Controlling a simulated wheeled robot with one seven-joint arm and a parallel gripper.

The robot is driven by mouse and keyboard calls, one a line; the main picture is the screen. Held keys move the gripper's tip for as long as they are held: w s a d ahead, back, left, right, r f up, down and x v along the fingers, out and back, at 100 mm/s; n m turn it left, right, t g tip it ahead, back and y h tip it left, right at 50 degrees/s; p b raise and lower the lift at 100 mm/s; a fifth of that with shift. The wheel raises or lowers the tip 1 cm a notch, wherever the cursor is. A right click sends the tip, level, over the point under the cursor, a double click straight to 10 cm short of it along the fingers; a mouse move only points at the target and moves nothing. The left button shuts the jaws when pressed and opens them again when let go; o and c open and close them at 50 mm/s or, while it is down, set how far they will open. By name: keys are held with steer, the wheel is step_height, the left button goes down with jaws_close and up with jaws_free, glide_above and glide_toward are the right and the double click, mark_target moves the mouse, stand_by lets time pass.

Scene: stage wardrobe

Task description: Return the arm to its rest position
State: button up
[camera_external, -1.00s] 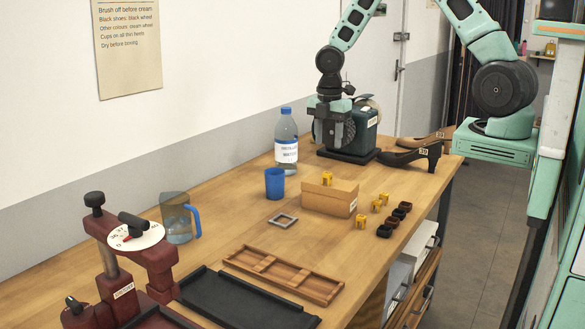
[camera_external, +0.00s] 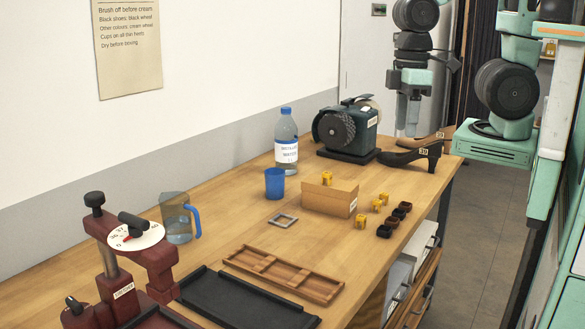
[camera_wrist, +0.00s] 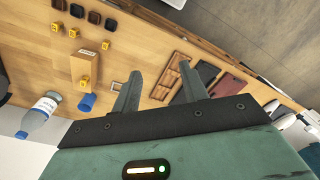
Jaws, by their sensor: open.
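My gripper (camera_external: 407,114) hangs pointing down at the far end of the workbench, above and behind the black high-heeled shoe (camera_external: 412,156). In the wrist view my gripper (camera_wrist: 161,92) shows its two dark fingers spread apart with nothing between them. My arm (camera_external: 415,45) rises from it at the upper right and is partly cut off by the top of the picture.
The bench (camera_external: 240,224) holds a grinder (camera_external: 345,129), a water bottle (camera_external: 286,145), a blue cup (camera_external: 275,183), a cardboard box (camera_external: 329,198), yellow and dark small pieces, a wooden tray (camera_external: 284,274), a black tray (camera_external: 244,300), a jug (camera_external: 175,219) and a red press (camera_external: 150,258).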

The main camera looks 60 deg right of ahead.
steer(key=shift+o, duration=0.5)
step_height(320, 180, down, 8)
steer(key=b, duration=0.8)
steer(key=shift+r, duration=0.2)
steer(key=shift+w+d, duration=0.1)
steer(key=shift+w, duration=0.05)
